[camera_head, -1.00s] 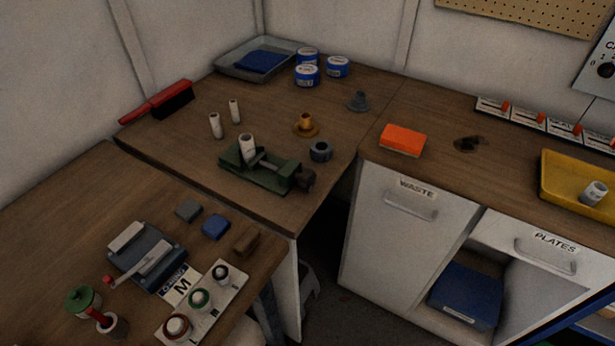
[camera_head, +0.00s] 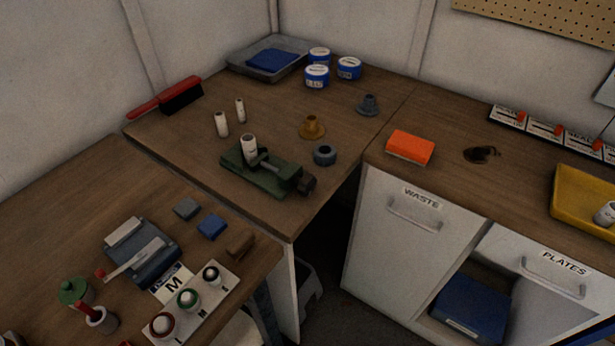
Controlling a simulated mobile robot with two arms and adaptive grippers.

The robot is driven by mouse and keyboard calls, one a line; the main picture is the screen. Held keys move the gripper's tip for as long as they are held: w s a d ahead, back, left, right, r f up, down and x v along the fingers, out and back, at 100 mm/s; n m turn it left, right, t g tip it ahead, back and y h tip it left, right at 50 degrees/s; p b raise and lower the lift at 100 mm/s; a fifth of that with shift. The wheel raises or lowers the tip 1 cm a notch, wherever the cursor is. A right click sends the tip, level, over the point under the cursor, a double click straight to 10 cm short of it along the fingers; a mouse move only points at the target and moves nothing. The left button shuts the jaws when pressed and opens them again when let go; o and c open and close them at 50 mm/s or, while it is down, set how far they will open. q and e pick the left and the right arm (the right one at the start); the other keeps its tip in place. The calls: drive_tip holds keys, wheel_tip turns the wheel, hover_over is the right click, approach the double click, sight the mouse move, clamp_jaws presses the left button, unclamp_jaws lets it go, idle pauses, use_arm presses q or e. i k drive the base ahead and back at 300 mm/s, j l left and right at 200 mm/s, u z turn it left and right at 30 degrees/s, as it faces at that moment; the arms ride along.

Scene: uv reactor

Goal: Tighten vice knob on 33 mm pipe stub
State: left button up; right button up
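A green vice (camera_head: 262,175) lies on the corner of the wooden bench. A white pipe stub (camera_head: 249,148) stands upright at the vice's jaws; I cannot tell how firmly it is held. The vice's dark knob (camera_head: 306,184) is at its right end, near the bench's front edge. Neither of my grippers is in view.
Two white pipe stubs (camera_head: 222,124) stand behind the vice. A grey ring (camera_head: 324,155) and a brass-coloured flanged fitting (camera_head: 312,127) are close to it.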

sight(306, 183)
drive_tip(key=l+u, duration=0.35)
drive_tip(key=l, duration=0.2)
drive_tip(key=l+u, duration=0.35)
drive_tip(key=l, duration=0.25)
drive_tip(key=l+u, duration=0.35)
drive_tip(key=l, duration=0.2)
drive_tip(key=k, duration=0.05)
